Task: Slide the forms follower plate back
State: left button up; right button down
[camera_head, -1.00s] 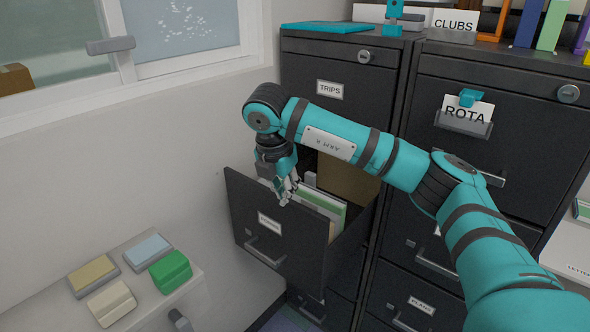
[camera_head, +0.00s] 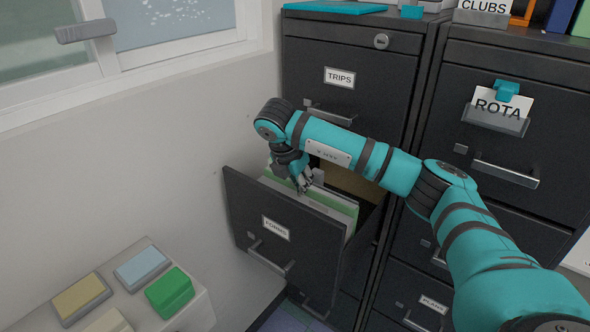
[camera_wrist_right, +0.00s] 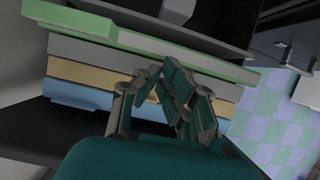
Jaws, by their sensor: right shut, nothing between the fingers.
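The forms drawer (camera_head: 300,240) is pulled out of the left cabinet and holds upright folders (camera_head: 345,207). In the wrist view a green folder (camera_wrist_right: 120,38) stands beside grey, tan and blue ones. Behind the green folder is a dark upright panel with a grey block (camera_wrist_right: 160,9), which looks like the follower plate; its grey top piece (camera_head: 318,176) seems to show in the head view. My right gripper (camera_head: 303,188) is shut and empty, pointing down over the folders; it also shows in the wrist view (camera_wrist_right: 172,88). Whether it touches them I cannot tell. My left gripper is not in view.
The trips drawer (camera_head: 345,95) above is closed, its handle close over my right arm. The wall (camera_head: 150,150) runs along the left. A low surface with coloured blocks (camera_head: 170,290) stands at the front left. The right cabinet (camera_head: 520,180) is closed.

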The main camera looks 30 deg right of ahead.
aim_at(317, 174)
jog(key=d, duration=0.2)
jog(key=shift+w+d+r, duration=0.3)
jog(key=shift+w+r, duration=0.05)
jog(key=shift+w, duration=0.05)
jog(key=shift+w+d+p, duration=0.15)
jog(key=shift+d+p, duration=0.15)
jog(key=shift+w+d+f, duration=0.15)
jog(key=shift+d, duration=0.05)
jog(key=shift+w+d+b, duration=0.2)
jog(key=shift+w+d, duration=0.05)
jog(key=shift+d, duration=0.3)
jog(key=shift+w+d+b, duration=0.15)
jog(key=shift+w+d, duration=0.05)
jog(key=shift+d, duration=0.35)
jog(key=shift+w+d, duration=0.1)
jog(key=shift+d, duration=0.1)
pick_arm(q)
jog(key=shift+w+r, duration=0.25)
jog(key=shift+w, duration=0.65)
